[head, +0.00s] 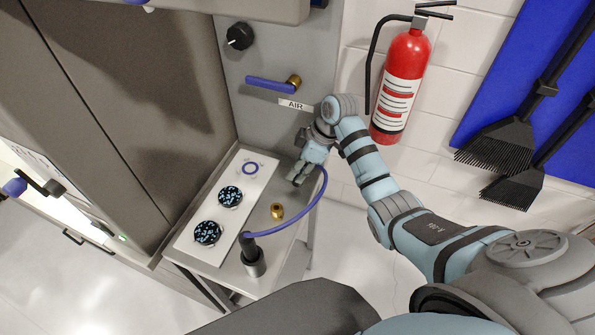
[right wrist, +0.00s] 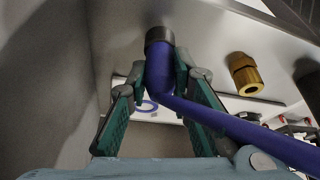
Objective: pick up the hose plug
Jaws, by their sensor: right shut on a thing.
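The hose plug (right wrist: 159,37) shows in the right wrist view as a grey metal end on a thick blue hose (right wrist: 240,130). My right gripper (right wrist: 161,70) is shut around it, with a finger on either side of the blue part just below the metal end. In the head view my right gripper (head: 299,176) is above the right edge of the small table. There the blue hose (head: 302,216) curves from the gripper to a dark upright fitting (head: 252,255) on the table. The plug itself is hard to make out there. My left gripper is not in view.
A brass fitting (head: 277,211) stands on the table, left of the hose. A white panel (head: 183,243) holds two dark patterned discs and a blue ring. A blue-handled valve (head: 268,84) sits above the AIR label (head: 293,104). A fire extinguisher (head: 402,84) hangs close behind my right arm.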

